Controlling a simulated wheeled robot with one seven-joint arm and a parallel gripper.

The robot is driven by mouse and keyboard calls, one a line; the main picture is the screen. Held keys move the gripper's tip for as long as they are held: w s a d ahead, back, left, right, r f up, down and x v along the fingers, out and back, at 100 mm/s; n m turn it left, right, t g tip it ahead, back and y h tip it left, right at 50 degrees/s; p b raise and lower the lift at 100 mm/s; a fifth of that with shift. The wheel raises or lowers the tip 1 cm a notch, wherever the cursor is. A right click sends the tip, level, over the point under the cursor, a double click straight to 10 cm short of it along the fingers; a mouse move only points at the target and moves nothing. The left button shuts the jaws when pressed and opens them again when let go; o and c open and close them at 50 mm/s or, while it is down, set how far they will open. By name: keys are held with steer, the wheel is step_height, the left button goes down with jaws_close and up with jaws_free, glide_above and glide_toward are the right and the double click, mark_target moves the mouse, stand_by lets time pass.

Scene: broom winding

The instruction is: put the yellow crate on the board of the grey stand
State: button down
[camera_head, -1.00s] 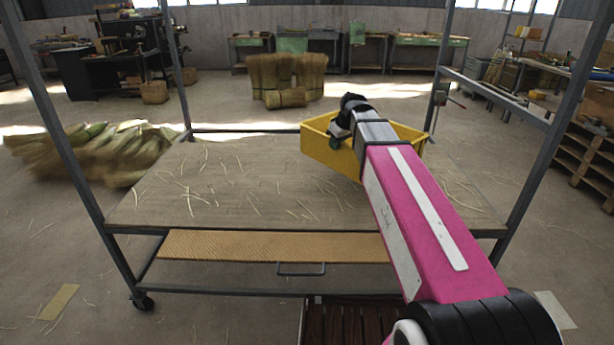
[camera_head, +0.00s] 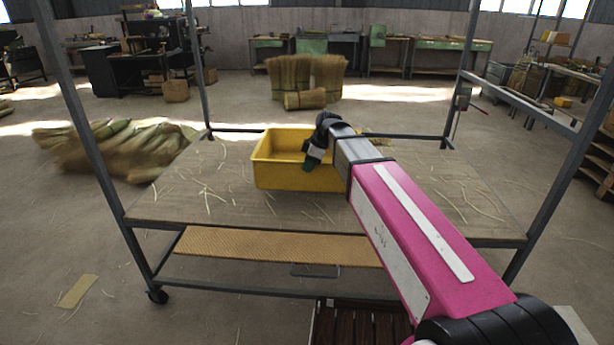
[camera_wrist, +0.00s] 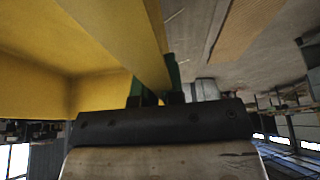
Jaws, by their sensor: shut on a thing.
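The yellow crate (camera_head: 275,172) is over the middle of the board (camera_head: 170,205) of the grey stand (camera_head: 300,289), roughly level and open side up. I cannot tell whether its bottom touches the board or hangs just above it. My gripper (camera_head: 311,163) is shut on the crate's near right wall. In the wrist view, the green fingers of my gripper (camera_wrist: 158,85) pinch the wall of the crate (camera_wrist: 115,30). The crate's far right part is hidden behind my arm.
The board carries thin loose straws and has bare room left of the crate. The stand's upright posts (camera_head: 85,130) rise at its corners. A woven lower shelf (camera_head: 270,246) sits under the board. Bundles of straw (camera_head: 115,150) lie on the floor at left.

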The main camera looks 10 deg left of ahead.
steer(key=w+f, duration=0.1)
steer(key=w, duration=0.1)
steer(key=w+a+f, duration=0.1)
steer(key=w+f, duration=0.1)
steer(key=w, duration=0.1)
steer(key=w+a+f, duration=0.1)
steer(key=w, duration=0.1)
steer(key=shift+w+a+f, duration=0.1)
steer(key=shift+w+f, duration=0.1)
steer(key=shift+f, duration=2.15)
steer(key=c, duration=1.2)
jaws_free()
steer(key=shift+s, duration=0.1)
steer(key=shift+c, duration=0.2)
steer(key=v, duration=1.2)
